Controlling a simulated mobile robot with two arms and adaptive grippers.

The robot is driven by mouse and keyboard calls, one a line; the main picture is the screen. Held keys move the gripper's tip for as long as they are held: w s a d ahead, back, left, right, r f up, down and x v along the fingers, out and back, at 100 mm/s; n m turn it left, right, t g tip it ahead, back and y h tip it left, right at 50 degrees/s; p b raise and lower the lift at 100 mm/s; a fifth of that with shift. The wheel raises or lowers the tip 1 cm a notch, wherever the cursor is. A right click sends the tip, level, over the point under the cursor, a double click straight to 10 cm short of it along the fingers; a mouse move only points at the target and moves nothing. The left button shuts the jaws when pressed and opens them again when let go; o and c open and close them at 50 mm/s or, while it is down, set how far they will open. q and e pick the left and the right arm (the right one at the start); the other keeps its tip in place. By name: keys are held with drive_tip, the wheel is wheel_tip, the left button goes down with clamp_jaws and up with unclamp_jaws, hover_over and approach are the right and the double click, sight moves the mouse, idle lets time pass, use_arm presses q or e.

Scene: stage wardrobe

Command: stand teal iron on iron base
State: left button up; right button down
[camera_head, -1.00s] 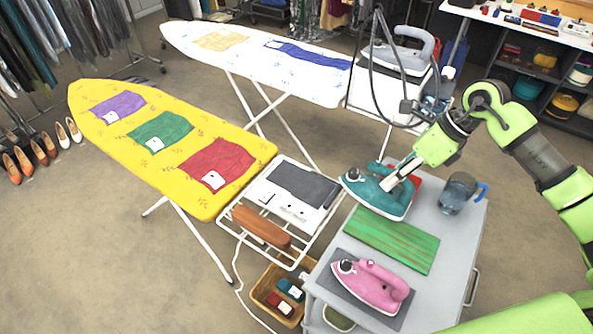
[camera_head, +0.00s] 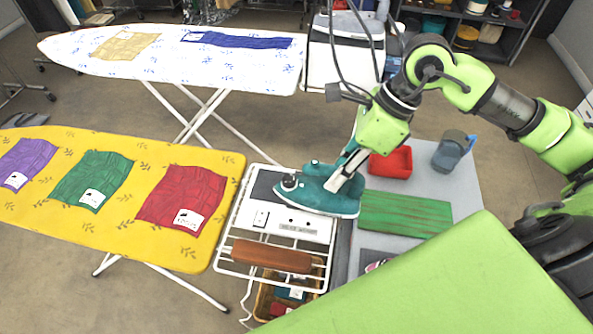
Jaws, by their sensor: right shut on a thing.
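The teal iron (camera_head: 322,199) is held by its handle in my right gripper (camera_head: 342,182), which is shut on it. The iron is roughly level, its tip pointing left. It overlaps the right part of the iron base (camera_head: 266,187), a dark grey pad on the white rack at the end of the yellow ironing board. The iron hides much of the pad. I cannot tell whether iron and pad touch. My left gripper is not in view.
The grey cart top (camera_head: 424,178) right of the rack holds a green striped board (camera_head: 405,213), a red tray (camera_head: 390,164) and a blue-grey jug (camera_head: 449,154). A pink iron (camera_head: 376,265) is mostly hidden. The yellow ironing board (camera_head: 120,225) carries folded clothes.

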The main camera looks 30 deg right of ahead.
drive_tip(key=w+f+p, duration=0.7)
drive_tip(key=w+f, duration=0.5)
drive_tip(key=shift+w+a, duration=0.15)
drive_tip(key=shift+w, duration=0.05)
drive_tip(key=shift+f, duration=0.1)
drive_tip(key=shift+f+b, duration=0.15)
drive_tip(key=shift+b, duration=0.15)
drive_tip(key=c, duration=2)
unclamp_jaws()
drive_tip(key=shift+c, duration=0.2)
drive_tip(key=shift+o, duration=0.6)
drive_tip(key=shift+s, duration=0.1)
